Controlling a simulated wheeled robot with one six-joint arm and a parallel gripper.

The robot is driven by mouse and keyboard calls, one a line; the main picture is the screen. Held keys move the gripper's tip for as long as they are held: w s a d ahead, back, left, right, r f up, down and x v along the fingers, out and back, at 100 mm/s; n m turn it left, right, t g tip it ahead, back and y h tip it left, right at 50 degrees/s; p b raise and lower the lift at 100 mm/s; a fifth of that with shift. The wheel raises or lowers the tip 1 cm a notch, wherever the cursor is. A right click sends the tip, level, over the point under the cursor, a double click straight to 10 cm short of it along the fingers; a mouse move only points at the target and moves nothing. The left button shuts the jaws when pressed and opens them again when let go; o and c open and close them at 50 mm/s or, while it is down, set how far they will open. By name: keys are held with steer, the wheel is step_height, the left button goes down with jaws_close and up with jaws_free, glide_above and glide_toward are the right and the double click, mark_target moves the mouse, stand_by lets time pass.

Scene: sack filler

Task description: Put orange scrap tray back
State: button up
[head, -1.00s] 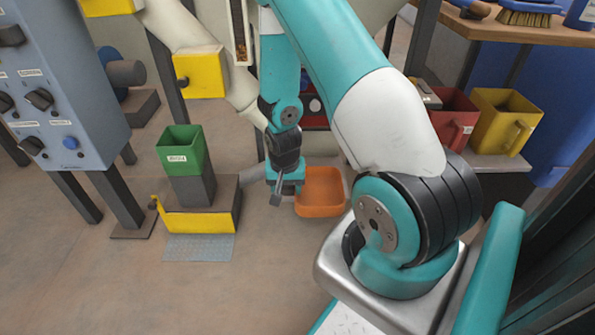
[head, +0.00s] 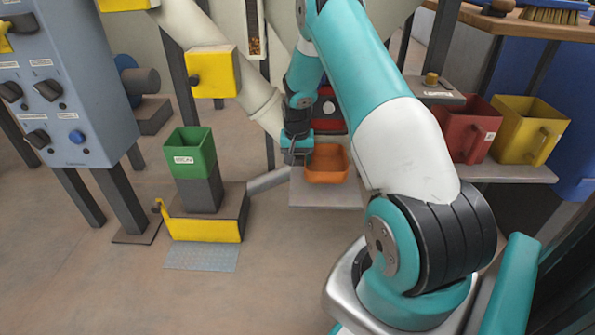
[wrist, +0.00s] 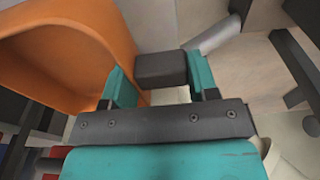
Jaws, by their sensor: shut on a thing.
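The orange scrap tray (head: 327,170) is in the middle of the head view, upright, with its open side up. I see nothing inside it there. My gripper (head: 297,158) is at its left side. In the wrist view the orange tray (wrist: 70,65) fills the upper left. A dark block (wrist: 160,68), which looks like its handle, sits between the two teal fingers of my gripper (wrist: 162,80). The gripper is shut on it. A pale grey plate (head: 325,199) shows under the tray. I cannot tell whether the tray touches it.
A grey chute (head: 268,181) ends close to the plate's left. A green bin (head: 190,155) stands on a grey post with a yellow-edged base (head: 205,230). Red (head: 465,130) and yellow (head: 525,130) bins stand on a shelf at right. The floor in front is clear.

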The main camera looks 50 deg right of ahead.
steer(key=f+b, duration=0.2)
steer(key=f, duration=0.1)
steer(key=f+b, duration=0.1)
steer(key=shift+w+d+f, duration=0.2)
steer(key=shift+d+f, duration=0.05)
steer(key=shift+f, duration=0.05)
steer(key=shift+r, duration=0.2)
steer(key=shift+f, duration=0.2)
steer(key=o, duration=1.1)
steer(key=shift+r, duration=0.15)
steer(key=r+p, duration=0.2)
steer(key=r, duration=0.2)
steer(key=r+p, duration=0.2)
steer(key=r, duration=0.2)
steer(key=a+r+p, duration=0.1)
steer(key=r+p, duration=0.1)
steer(key=r, duration=0.2)
steer(key=shift+s+p, duration=0.3)
steer(key=shift+s, duration=0.1)
